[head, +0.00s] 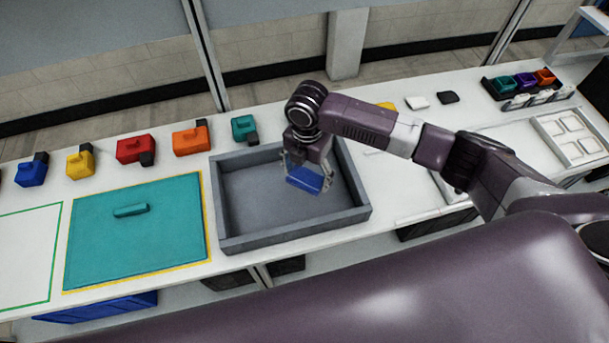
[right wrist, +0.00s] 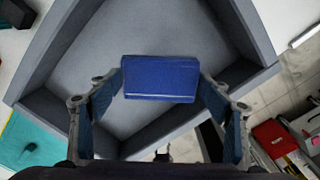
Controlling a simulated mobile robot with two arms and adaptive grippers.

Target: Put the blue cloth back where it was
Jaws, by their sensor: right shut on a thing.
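The blue cloth (head: 304,180) is a small folded block in the head view, between the fingers of my right gripper (head: 306,183). My right gripper is shut on it, over the right half of the grey tray (head: 231,243). In the right wrist view the cloth (right wrist: 160,78) sits between the two fingertips, with the tray (right wrist: 95,50) behind it. I cannot tell whether the cloth touches the tray floor. The rest of the tray looks empty. My left gripper is not in view.
A teal mat (head: 85,250) with a teal handle-like piece (head: 131,210) lies left of the tray. Blue (head: 31,173), yellow (head: 80,163), red (head: 133,149), orange (head: 190,140) and teal (head: 243,127) blocks line the back edge. A white compartment tray (head: 570,150) stands right.

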